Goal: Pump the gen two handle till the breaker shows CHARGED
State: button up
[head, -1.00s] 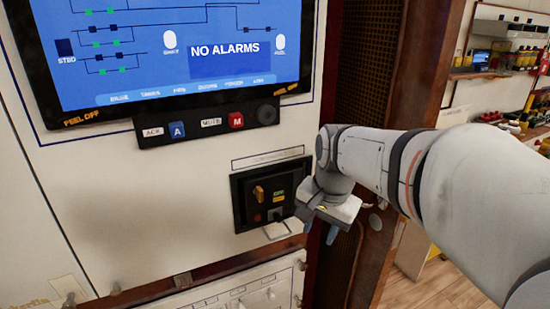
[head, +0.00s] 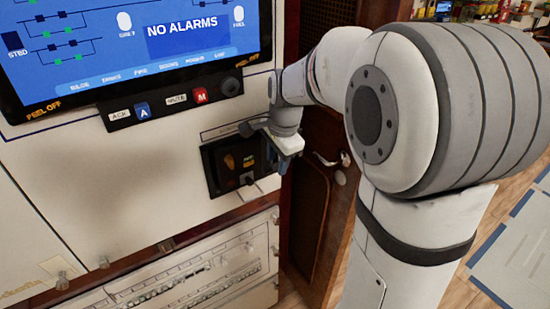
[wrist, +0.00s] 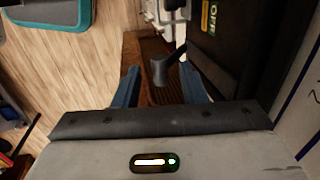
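The breaker (head: 212,172) is a black recessed unit in the white cabinet front, with an orange knob (head: 229,161) and small green and yellow indicators (head: 249,160) too small to read in the head view. The wrist view shows its dark face at upper right, with a yellow label and a label that looks like OFF (wrist: 212,18). A dark grey handle (wrist: 159,71) on a thin stem sticks out from the breaker. My gripper (head: 285,150) is at the breaker's right edge. In the wrist view its blue fingers (wrist: 160,86) are apart, with the handle's end between them and visible gaps each side.
Above is a screen (head: 130,45) reading NO ALARMS, with a button strip (head: 172,102) under it. A lower white panel (head: 195,275) lies below. A brown door (head: 312,195) with a metal latch stands right of the breaker, close to my gripper.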

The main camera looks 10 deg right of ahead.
jog(key=shift+f, duration=0.1)
grip_shut()
dwell(0.4)
